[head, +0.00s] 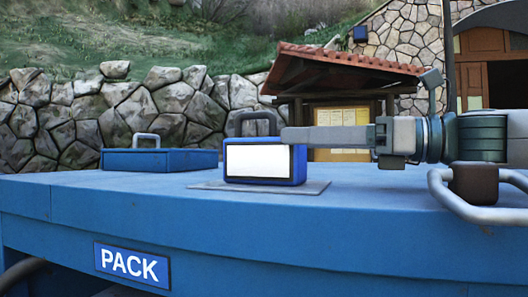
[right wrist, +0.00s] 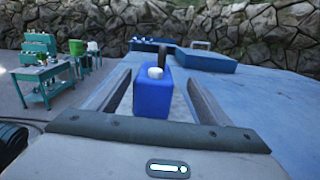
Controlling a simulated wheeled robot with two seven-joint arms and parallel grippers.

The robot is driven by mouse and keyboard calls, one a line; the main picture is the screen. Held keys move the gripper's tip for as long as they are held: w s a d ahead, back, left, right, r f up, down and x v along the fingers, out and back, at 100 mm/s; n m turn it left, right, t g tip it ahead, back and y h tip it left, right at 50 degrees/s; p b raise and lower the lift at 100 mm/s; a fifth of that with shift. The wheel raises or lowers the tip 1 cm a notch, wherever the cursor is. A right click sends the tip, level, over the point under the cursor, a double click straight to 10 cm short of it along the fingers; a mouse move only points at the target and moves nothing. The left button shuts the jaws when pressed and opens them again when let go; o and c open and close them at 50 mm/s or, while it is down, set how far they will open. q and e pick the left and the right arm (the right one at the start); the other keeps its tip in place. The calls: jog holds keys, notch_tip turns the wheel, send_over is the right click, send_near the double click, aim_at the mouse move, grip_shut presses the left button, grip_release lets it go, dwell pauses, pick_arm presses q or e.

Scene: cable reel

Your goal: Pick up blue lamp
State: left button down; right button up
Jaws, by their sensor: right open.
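The blue lamp (head: 265,178) stands upright on a thin grey plate (head: 313,187), with a white front panel and a dark handle on top. My right gripper (head: 292,135) reaches in level from the right, its fingertips at the lamp's upper right edge and partly in front of it. In the right wrist view the blue lamp (right wrist: 152,98) shows between the two open fingers (right wrist: 160,82), with a gap on each side. Whether a finger touches it I cannot tell. My left gripper is in neither view.
The lamp is on a blue deck (head: 90,200) marked PACK (head: 132,264). A blue flat box (head: 160,160) with a grey handle lies to the left. A grey rail (head: 465,208) curves at the right edge. The deck's left front is clear. A green workbench (right wrist: 45,75) stands off the deck.

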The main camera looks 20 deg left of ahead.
aim_at(267, 143)
jog(key=shift+w+a+f, duration=0.1)
jog(key=shift+a+f, duration=0.1)
jog(key=shift+f, duration=0.25)
jog(key=shift+s+d+r, duration=0.15)
jog(key=shift+s+d, duration=0.15)
jog(key=shift+s, duration=0.4)
jog(key=shift+a, duration=0.1)
jog(key=shift+w+a+p, duration=0.3)
jog(key=shift+a+p, duration=0.05)
jog(key=shift+a, duration=0.25)
jog(key=shift+w+a, duration=0.15)
jog(key=shift+s, duration=0.25)
jog(key=shift+a+r+p, duration=0.1)
jog(key=shift+a+p, duration=0.3)
jog(key=a, duration=0.1)
jog(key=a+p, duration=0.1)
jog(key=a, duration=0.1)
jog(key=a+p, duration=0.1)
jog(key=shift+w+a, duration=0.35)
jog(key=shift+a, duration=0.35)
jog(key=shift+d, duration=0.15)
